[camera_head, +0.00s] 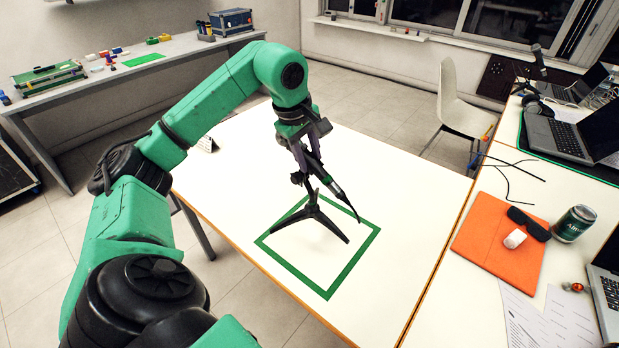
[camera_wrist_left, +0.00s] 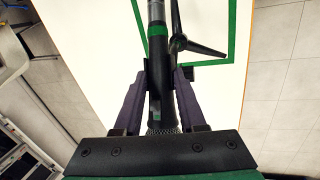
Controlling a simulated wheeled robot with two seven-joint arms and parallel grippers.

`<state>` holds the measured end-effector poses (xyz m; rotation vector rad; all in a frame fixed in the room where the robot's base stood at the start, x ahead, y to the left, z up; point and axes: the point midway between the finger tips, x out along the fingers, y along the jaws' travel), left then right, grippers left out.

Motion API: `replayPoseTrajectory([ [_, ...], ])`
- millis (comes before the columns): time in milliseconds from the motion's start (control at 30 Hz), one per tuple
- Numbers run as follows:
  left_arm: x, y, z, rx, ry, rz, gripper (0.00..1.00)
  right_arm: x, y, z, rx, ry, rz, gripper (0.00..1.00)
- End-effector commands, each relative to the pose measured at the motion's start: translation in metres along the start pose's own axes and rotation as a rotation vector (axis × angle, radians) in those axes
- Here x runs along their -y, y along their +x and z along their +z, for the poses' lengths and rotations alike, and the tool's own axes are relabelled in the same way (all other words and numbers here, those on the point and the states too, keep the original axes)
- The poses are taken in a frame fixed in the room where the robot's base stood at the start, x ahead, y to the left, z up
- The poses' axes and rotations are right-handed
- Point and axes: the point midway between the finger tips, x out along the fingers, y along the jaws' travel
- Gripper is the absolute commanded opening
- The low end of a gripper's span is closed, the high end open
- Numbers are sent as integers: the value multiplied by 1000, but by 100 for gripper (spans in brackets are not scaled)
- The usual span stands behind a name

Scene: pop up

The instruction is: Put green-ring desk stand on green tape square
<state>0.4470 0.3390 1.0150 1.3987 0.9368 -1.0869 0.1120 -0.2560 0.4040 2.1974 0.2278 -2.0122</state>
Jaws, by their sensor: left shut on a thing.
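The desk stand (camera_head: 312,213) is black with tripod legs and a slim microphone-like body angled down to the right. A green ring (camera_wrist_left: 157,30) shows on that body in the left wrist view. My left gripper (camera_head: 312,172) is shut on the stand's upper part, its two fingers on either side of it in the left wrist view (camera_wrist_left: 160,95). The stand's legs appear inside the outline of the green tape square (camera_head: 352,265) on the white table; I cannot tell whether all feet touch the table. My right gripper is not in view.
The white table (camera_head: 410,205) around the square is mostly clear. A small dark-and-white item (camera_head: 207,144) sits at its far left edge. On the adjoining right-hand table are an orange folder (camera_head: 490,245), a can (camera_head: 574,223), and a laptop (camera_head: 560,137).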

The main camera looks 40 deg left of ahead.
Motion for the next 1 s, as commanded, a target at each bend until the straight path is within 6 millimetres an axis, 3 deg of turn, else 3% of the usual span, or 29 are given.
replayPoseTrajectory([
  [300, 12, 42, 0, -1, -1, 3, 0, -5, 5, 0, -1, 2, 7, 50],
  [633, 13, 46, 0, 0, -1, 5, 0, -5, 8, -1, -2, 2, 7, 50],
  [667, 13, 46, 0, 0, -1, 2, 51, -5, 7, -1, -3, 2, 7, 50],
  [700, 13, 46, 0, 0, -1, 2, 67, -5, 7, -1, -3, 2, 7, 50],
  [1000, 13, 45, 0, 0, -1, 2, 70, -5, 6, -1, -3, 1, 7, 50],
])
